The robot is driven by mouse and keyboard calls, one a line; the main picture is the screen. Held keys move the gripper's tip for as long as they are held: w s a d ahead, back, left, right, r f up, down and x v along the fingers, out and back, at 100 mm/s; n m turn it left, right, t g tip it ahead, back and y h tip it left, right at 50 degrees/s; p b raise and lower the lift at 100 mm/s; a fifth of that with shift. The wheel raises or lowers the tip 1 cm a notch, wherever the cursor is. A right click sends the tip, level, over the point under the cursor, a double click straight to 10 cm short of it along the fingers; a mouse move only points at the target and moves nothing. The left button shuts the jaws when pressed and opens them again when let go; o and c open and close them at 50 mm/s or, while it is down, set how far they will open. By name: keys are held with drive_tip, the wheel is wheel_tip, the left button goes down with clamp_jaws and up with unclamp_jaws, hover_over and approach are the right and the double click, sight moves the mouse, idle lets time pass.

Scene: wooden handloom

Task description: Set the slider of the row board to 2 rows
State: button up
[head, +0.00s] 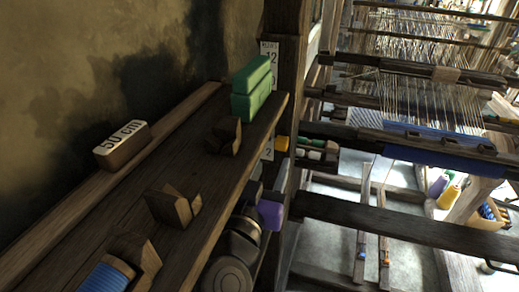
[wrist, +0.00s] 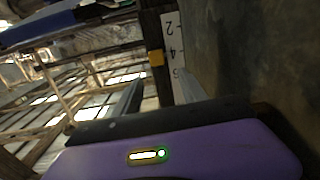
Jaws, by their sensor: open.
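The row board is a white numbered strip (head: 268,152) on a dark post, partly hidden behind the green block and the shelf in the head view. The wrist view shows the row board (wrist: 172,42) with marks 2, 4 and part of a 6. Its yellow slider (wrist: 156,57) sits beside the 4 mark; it also shows in the head view (head: 282,143). My gripper (head: 268,183), dark with a purple body, is open just below the slider and apart from it. The shelf hides part of it.
A wooden shelf (head: 95,215) runs along the wall, left of my gripper, holding a green block (head: 251,92), a "50 cm" block (head: 121,145) and several wooden pieces. Dark loom beams (head: 400,225) cross on the right, with a blue cloth (head: 430,155).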

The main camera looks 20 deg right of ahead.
sight(280, 143)
drive_tip(key=shift+m, duration=0.3)
drive_tip(key=p+x, duration=0.1)
drive_tip(key=x, duration=0.3)
drive_tip(key=p+x, duration=0.1)
drive_tip(key=x, duration=0.2)
drive_tip(key=shift+w+d+f, duration=0.15)
drive_tip(key=shift+d+f, duration=0.1)
drive_tip(key=shift+d, duration=0.15)
clamp_jaws()
idle(0.9)
